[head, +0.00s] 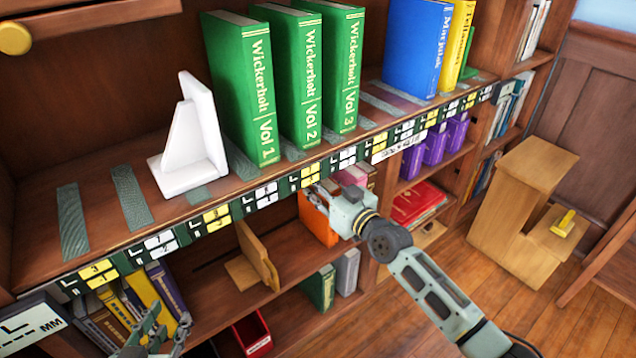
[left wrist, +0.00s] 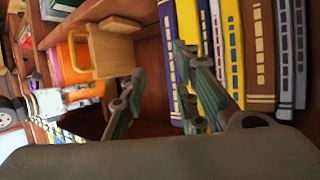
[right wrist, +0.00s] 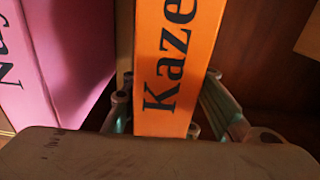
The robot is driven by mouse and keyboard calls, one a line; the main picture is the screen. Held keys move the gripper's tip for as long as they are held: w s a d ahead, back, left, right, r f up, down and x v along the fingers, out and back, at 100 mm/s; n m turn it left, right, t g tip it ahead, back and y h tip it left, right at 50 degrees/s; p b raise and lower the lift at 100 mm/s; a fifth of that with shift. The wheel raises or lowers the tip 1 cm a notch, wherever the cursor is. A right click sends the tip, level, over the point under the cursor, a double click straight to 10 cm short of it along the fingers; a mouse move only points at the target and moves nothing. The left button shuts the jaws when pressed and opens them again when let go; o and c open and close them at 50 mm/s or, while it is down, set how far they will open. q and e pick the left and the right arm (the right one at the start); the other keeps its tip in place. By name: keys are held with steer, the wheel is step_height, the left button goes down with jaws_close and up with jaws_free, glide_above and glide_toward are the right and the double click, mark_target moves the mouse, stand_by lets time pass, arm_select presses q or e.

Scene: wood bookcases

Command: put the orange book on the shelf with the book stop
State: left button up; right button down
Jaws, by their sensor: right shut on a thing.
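The orange book (head: 316,222) stands in the shelf below the upper board, partly hidden by my right arm. My right gripper (head: 326,196) is shut on it; in the right wrist view its fingers lie either side of the orange spine (right wrist: 165,65) lettered "Kaze". A white book stop (head: 192,142) stands on the upper shelf (head: 95,225), left of the green Wickerholt volumes. A wooden bookend (head: 256,256) stands in the lower shelf, left of the orange book. My left gripper (head: 160,328) is low at the left, its fingers apart and empty in the left wrist view (left wrist: 158,85).
Green volumes (head: 278,85), a blue book (head: 416,45) and a yellow book stand on the upper shelf. A pink book (right wrist: 65,60) stands left of the orange one in the right wrist view. Dark strips mark free room around the white stop. A wooden step stool (head: 520,210) stands right.

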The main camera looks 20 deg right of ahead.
arm_select(q)
steer(key=shift+w+r, duration=0.1)
arm_select(e)
steer(key=shift+r, duration=0.1)
steer(key=c, duration=1.8)
jaws_free()
steer(key=o, duration=0.4)
steer(key=p+v, duration=0.2)
steer(key=v, duration=1)
steer(key=s+a+f+n+g, duration=0.1)
steer(key=s+a+f+g, duration=0.4)
steer(key=s+a+f, duration=0.35)
arm_select(q)
steer(key=s+a+f+g+y, duration=0.1)
steer(key=s+a+f+g, duration=0.2)
steer(key=s+f+g, duration=0.3)
steer(key=s+f, duration=0.1)
steer(key=s, duration=0.1)
steer(key=shift+s+f+y, duration=0.3)
steer(key=shift+f, duration=0.1)
arm_select(e)
steer(key=s+d+f+m+g+h, duration=0.1)
steer(key=s+g+h, duration=0.1)
steer(key=s, duration=0.5)
steer(key=s+d+f+m+g+h, duration=0.1)
steer(key=s+g+h, duration=0.1)
steer(key=s, duration=0.5)
steer(key=shift+s+d+f+m+g+h, duration=0.3)
steer(key=shift+s+d+m+g+h, duration=0.1)
steer(key=shift+h, duration=0.2)
